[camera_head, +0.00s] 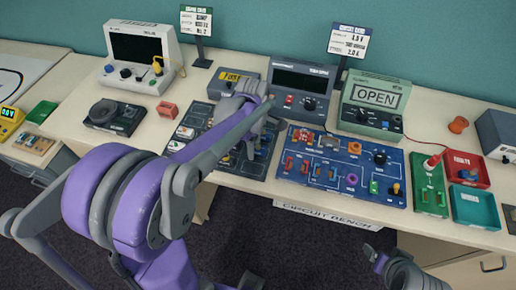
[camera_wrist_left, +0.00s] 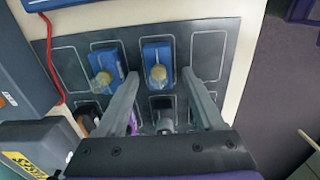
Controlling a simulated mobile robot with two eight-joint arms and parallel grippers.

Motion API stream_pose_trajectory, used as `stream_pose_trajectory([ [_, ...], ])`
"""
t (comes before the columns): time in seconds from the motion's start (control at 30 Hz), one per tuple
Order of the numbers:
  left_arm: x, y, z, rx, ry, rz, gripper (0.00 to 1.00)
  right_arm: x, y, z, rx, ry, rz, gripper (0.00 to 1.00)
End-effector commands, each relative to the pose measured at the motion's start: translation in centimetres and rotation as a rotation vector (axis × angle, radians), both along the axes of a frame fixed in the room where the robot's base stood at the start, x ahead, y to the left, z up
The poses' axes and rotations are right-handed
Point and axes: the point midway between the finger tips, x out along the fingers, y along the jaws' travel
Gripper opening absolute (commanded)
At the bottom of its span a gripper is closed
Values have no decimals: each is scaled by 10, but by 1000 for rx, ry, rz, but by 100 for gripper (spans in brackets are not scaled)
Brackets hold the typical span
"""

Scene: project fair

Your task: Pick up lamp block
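Two blue lamp blocks with clear bulbs show in the left wrist view, one (camera_wrist_left: 158,66) between my finger lines and one (camera_wrist_left: 106,72) to its left. They lie on a dark tray mat (camera_wrist_left: 72,55) with white outlined slots. My left gripper (camera_wrist_left: 160,76) is open over the mat, its fingertips either side of the right-hand lamp block; I cannot tell the height gap. In the head view my left gripper (camera_head: 250,112) is over the dark mat (camera_head: 262,165), and the arm hides much of it. Part of my right gripper (camera_head: 376,258) shows at the bottom right.
A blue circuit board (camera_head: 330,188) with several parts lies right of the mat. A grey meter (camera_head: 300,85) and a green OPEN box (camera_head: 376,97) stand behind. Red (camera_head: 484,181) and teal (camera_head: 487,222) trays are at the right. A yellow-labelled box (camera_wrist_left: 40,145) is near my left wrist.

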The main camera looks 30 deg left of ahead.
Motion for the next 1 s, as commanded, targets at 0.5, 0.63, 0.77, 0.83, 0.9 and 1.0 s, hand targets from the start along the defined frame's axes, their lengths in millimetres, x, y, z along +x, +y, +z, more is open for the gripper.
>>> stream_pose_trajectory([
  [0.5, 0, 0, 0, 0, 0, 0, 0, 0, 0, 0, 0, 0, 0, 79],
  [0.63, 0, 0, 0, 0, 0, 0, 0, 0, 0, 0, 0, 0, 0, 79],
  [0.77, 0, 0, 4, 0, 0, 0, 0, 0, 0, 0, 0, 0, 0, 79],
  [0.83, 0, 0, 9, 0, 0, 0, 0, 0, 0, 1, 0, -1, 0, 79],
  [0.9, 0, 0, 17, 0, 0, 0, 0, 1, 0, 2, 0, -1, 0, 79],
  [1.0, 0, 0, 35, 0, -1, 0, 0, 1, 0, 4, 0, -3, 0, 79],
])
